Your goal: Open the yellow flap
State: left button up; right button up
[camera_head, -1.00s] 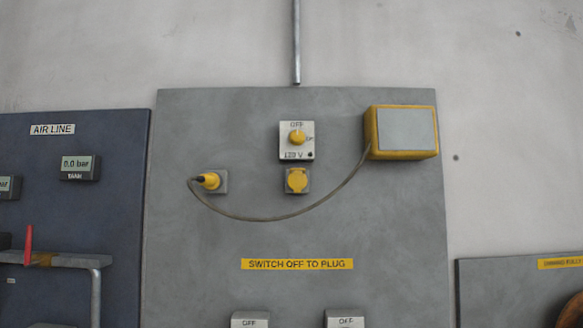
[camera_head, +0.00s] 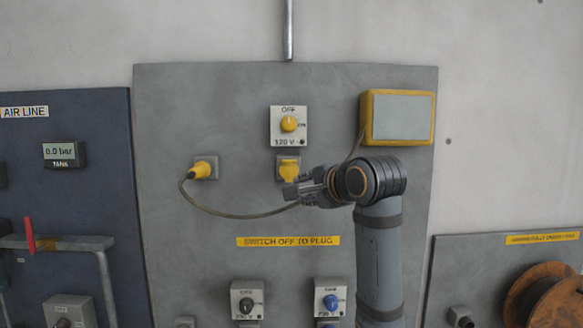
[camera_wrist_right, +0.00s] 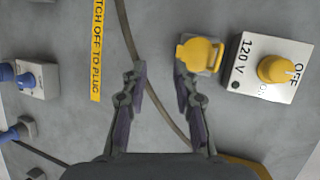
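The yellow flap (camera_head: 289,168) is on a small grey socket just below the 120 V switch. It also shows in the right wrist view (camera_wrist_right: 198,53), lying over the socket's face. My right gripper (camera_head: 292,190) is in front of the panel at the flap's lower edge and covers part of the socket. In the right wrist view its two fingers (camera_wrist_right: 160,75) are apart and empty, with the flap just beyond the right finger's tip. Whether a finger touches the flap cannot be told. My left gripper is not in view.
A white 120 V switch with a yellow knob (camera_head: 289,124) sits above the socket. A cable (camera_head: 232,215) runs from the yellow plug (camera_head: 204,170) to the yellow box (camera_head: 398,118), passing behind my right gripper. More switches (camera_head: 247,300) are lower on the panel.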

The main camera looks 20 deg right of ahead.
aim_at(290, 161)
jog(key=s+r+m+t, duration=0.1)
jog(key=s+r, duration=0.6)
jog(key=r, duration=0.1)
jog(key=p+x, duration=0.2)
jog(key=x, duration=0.2)
jog(key=p+x, duration=0.2)
jog(key=x, duration=0.2)
jog(key=p+x, duration=0.2)
jog(key=x, duration=0.2)
jog(key=shift+a, duration=0.25)
jog(key=shift+s, duration=0.15)
grip_shut()
